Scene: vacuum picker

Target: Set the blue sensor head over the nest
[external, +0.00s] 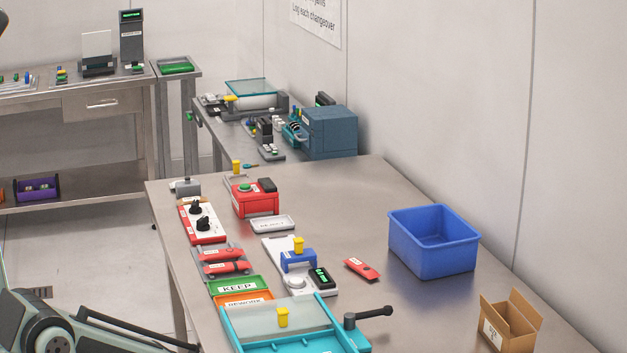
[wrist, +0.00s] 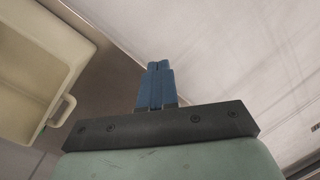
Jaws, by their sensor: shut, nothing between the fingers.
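The blue sensor head (external: 298,262) with a yellow knob (external: 298,245) on top sits on a white base plate (external: 273,248) in the middle of the bench. A small round pale seat, which looks like the nest (external: 296,283), is on the same plate just in front of the head. The head looks apart from it, toward the back. My gripper (wrist: 158,66) shows in the wrist view with its blue fingers together and nothing between them. It is away from the sensor head, which the wrist view does not show. The external view shows only part of my arm at lower left.
A small dark display (external: 321,278) stands beside the nest. A red tool (external: 362,269) lies to the right, before a blue bin (external: 433,243). A teal tray with a crank handle (external: 376,312) is in front. A cream bin (wrist: 38,60) is near my gripper in the wrist view.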

